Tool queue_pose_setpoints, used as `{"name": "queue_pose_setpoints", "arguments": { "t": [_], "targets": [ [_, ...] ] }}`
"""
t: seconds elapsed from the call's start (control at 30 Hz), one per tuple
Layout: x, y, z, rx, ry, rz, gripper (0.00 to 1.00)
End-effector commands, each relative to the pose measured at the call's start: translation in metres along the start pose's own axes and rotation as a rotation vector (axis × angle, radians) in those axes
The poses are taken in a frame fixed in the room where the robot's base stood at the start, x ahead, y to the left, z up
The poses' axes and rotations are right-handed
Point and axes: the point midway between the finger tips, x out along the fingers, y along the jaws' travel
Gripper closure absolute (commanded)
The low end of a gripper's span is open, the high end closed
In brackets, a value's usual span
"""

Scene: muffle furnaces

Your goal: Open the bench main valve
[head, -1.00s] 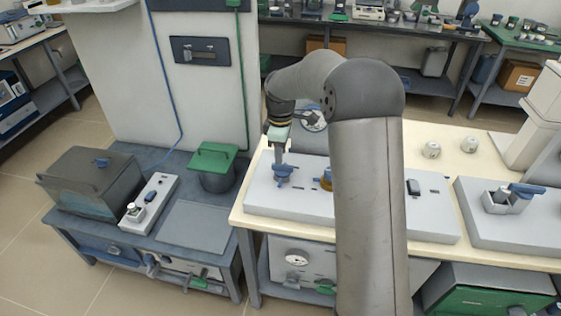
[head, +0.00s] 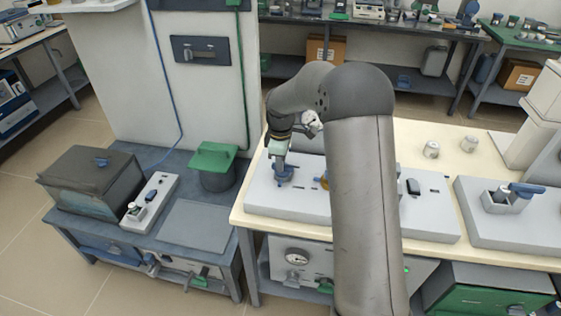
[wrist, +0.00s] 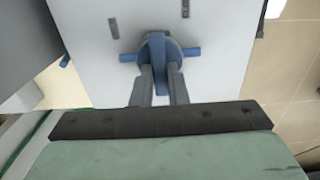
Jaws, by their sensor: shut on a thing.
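The bench main valve is a blue handled valve (head: 284,171) on the left part of a light grey panel (head: 258,200) on the cream bench. My gripper (head: 280,165) points down over it. In the wrist view my gripper (wrist: 160,88) has its two grey fingers shut on the upright blue fin of the valve (wrist: 156,52). In the head view the fingers hide part of the handle.
An amber-coloured part (head: 324,183) sits right of the valve, partly behind my arm. A black switch (head: 413,187) is farther right on the panel. A green-lidded pot (head: 214,165) and a dark box (head: 92,185) stand on the lower left table.

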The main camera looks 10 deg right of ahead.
Motion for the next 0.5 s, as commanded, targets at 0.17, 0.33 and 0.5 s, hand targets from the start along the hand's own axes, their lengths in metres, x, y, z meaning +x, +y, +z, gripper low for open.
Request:
{"name": "queue_pose_setpoints", "arguments": {
  "t": [0.17, 0.33, 0.5],
  "targets": [
    [0.0, 0.0001, -0.0002, 0.03, 0.0, 0.0, 1.0],
    [0.0004, 0.0006, -0.0003, 0.109, -0.001, 0.0, 1.0],
    [0.0007, 0.0014, -0.0002, 0.241, -0.001, 0.0, 1.0]
  ]
}}
